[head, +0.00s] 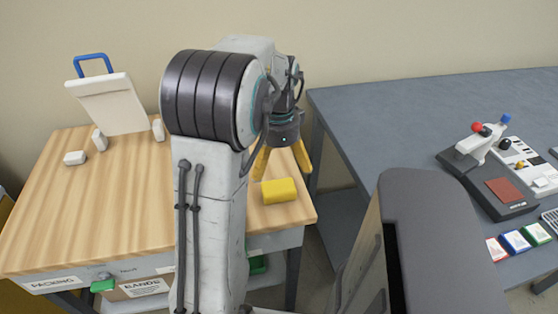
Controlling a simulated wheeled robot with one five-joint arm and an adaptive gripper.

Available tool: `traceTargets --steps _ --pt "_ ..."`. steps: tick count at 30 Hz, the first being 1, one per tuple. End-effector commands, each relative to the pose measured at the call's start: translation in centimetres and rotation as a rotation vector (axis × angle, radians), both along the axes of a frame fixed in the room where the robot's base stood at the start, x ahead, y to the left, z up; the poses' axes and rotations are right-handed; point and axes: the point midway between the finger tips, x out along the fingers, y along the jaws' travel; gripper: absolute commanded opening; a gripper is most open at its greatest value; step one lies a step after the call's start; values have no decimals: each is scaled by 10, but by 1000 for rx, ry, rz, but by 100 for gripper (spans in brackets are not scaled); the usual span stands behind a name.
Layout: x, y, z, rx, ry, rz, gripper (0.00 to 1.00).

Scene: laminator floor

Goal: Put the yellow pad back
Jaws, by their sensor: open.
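The yellow pad (279,190) lies on the light wooden packing table (70,215), near its right edge. It looks like a small block with rounded edges. My gripper (282,166) has yellow fingers, points down and is open, with nothing visible between the fingers. In the head view it appears just above and behind the pad. I cannot tell the exact gap between them. My arm hides the middle of the table.
A cream board with a blue handle (108,100) stands at the back left, with small white blocks (75,158) nearby. A grey table (400,120) at the right bears a device with red and blue knobs (485,145) and coloured cards (515,240). A gap separates the tables.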

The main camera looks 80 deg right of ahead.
Motion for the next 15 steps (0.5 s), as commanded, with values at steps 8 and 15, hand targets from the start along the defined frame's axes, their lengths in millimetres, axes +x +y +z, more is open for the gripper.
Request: traceTargets --steps 8,15 --pt "0 0 12 0 0 0 100" --pt "35 9 19 -15 2 141 100"
